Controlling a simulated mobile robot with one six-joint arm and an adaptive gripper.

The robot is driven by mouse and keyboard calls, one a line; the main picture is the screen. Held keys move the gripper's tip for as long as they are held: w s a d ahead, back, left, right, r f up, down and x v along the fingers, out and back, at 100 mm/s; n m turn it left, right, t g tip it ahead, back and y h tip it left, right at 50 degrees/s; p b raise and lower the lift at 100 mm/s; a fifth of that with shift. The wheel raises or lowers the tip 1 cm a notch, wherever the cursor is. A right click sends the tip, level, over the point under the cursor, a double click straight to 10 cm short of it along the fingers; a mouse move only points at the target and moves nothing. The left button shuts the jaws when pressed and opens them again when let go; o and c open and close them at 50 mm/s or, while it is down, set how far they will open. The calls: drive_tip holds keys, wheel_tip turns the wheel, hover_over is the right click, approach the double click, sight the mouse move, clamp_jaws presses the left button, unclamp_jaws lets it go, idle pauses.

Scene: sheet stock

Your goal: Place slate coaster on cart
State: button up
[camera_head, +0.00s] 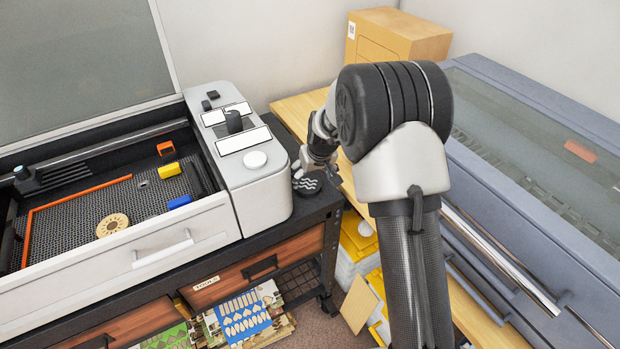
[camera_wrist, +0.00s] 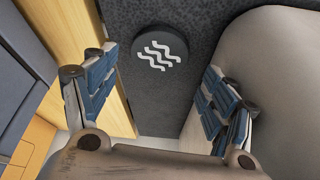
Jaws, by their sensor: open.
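The slate coaster (camera_head: 306,187) is a dark round disc with white wavy lines. It appears to lie flat on the black top of the cart (camera_head: 332,194), on the narrow strip to the right of the white machine. In the wrist view the coaster (camera_wrist: 160,54) shows in full on the dark speckled surface (camera_wrist: 160,108). My gripper (camera_head: 316,168) is above the coaster, pointing down. In the wrist view its blue-padded fingers (camera_wrist: 158,98) are spread wide with nothing between them, and the coaster shows beyond them, apart from both.
The white laser machine (camera_head: 262,190) stands close to the left of my gripper, its open bed holding small coloured pieces. A wooden bench (camera_head: 298,106) with a cardboard box (camera_head: 400,38) is behind. A blue-grey machine (camera_head: 540,150) is on the right.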

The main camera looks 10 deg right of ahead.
drive_tip(key=p+v, duration=0.1)
drive_tip(key=v, duration=0.5)
drive_tip(key=shift+s+r, duration=0.1)
drive_tip(key=shift+r, duration=0.05)
